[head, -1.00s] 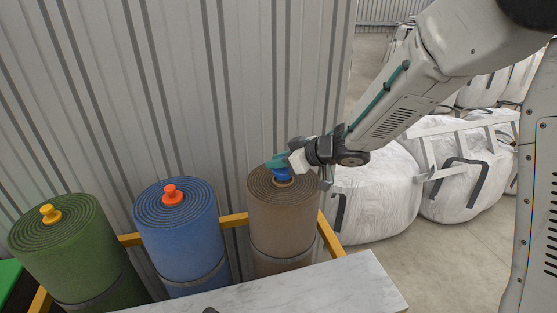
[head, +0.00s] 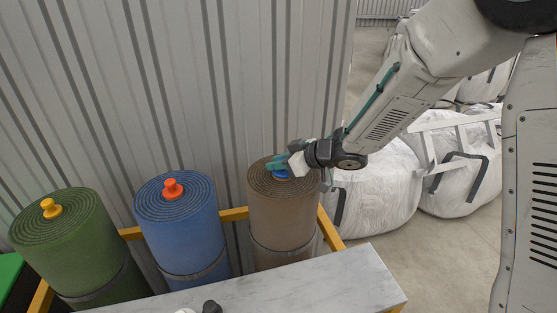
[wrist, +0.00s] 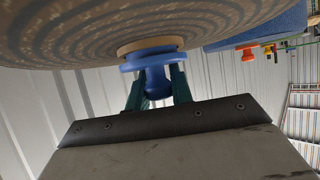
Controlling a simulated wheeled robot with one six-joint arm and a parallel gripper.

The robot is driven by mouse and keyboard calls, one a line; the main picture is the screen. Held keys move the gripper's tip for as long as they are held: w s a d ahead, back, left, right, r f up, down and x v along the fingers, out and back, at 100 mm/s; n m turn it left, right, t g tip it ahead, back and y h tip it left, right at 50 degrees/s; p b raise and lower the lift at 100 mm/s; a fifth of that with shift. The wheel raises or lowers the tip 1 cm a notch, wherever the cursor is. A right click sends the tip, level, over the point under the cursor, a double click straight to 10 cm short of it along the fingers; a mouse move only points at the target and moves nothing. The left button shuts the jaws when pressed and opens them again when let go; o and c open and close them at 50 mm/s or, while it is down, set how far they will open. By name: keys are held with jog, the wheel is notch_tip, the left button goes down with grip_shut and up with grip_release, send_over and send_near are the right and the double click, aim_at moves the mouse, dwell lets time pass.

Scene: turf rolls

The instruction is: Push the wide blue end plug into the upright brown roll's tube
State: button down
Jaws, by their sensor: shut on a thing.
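The brown roll (head: 283,215) stands upright at the right end of the row in the head view. Its tan tube rim (wrist: 150,45) shows in the wrist view, where the picture is upside down. My gripper (head: 278,164) is shut on the wide blue end plug (wrist: 155,80), with a teal finger on each side of its knob. The plug is upright over the tube, its wide flange very close to the rim. The plug's lower part is hidden, and I cannot tell whether the flange touches the rim. Only a little blue (head: 282,175) shows below the fingers in the head view.
A blue roll (head: 182,225) with an orange plug (head: 172,189) and a green roll (head: 72,250) with a yellow plug (head: 50,208) stand left. A marble-topped table (head: 290,285) is in front. A corrugated wall (head: 200,90) is behind; white bags (head: 375,195) stand right.

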jog(key=shift+f, duration=0.2)
jog(key=c, duration=1.1)
grip_release()
jog(key=shift+c, duration=0.2)
jog(key=v, duration=0.7)
jog(key=shift+s+d+r, duration=0.15)
jog(key=shift+d, duration=0.2)
